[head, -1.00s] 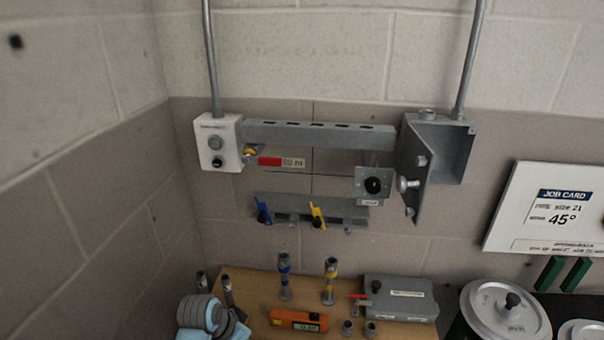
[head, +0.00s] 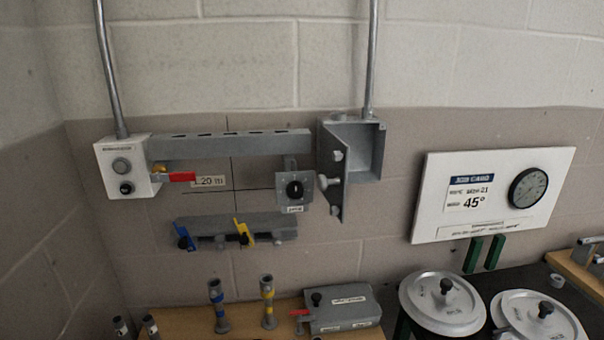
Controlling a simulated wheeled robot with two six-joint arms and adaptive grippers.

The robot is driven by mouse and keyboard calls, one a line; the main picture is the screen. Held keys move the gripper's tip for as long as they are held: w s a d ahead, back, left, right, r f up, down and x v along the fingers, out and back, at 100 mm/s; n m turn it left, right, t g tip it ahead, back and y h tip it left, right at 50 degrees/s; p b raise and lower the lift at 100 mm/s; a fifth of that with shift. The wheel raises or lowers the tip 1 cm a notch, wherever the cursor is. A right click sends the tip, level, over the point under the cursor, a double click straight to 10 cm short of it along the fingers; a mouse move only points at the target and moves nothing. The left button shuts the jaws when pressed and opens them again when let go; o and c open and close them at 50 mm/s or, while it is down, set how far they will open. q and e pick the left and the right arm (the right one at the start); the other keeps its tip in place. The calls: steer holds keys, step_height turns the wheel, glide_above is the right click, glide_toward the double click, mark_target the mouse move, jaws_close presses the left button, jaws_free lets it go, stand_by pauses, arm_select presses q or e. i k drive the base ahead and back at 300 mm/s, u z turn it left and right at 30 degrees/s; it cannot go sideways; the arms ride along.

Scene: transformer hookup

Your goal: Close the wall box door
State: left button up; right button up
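The wall box (head: 369,150) is a grey metal box on the wall at the centre right of the head view, with a conduit rising from its top. Its door (head: 332,172) is hinged at the left side and stands open, swung out toward me. A round knob (head: 329,182) and small round fittings show on the door. The inside of the box is partly visible and looks empty. Neither of my grippers is in view.
A white switch box (head: 125,166), a slotted rail (head: 230,145) and a bracket with blue and yellow clips (head: 270,230) are left of the door. A job card board (head: 487,193) hangs right. Lidded pots (head: 442,303) and a grey case (head: 342,308) stand below.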

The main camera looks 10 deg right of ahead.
mark_target(332, 176)
steer(key=z, duration=1.2)
steer(key=k, duration=0.95)
steer(key=u, duration=0.95)
steer(key=i, duration=0.5)
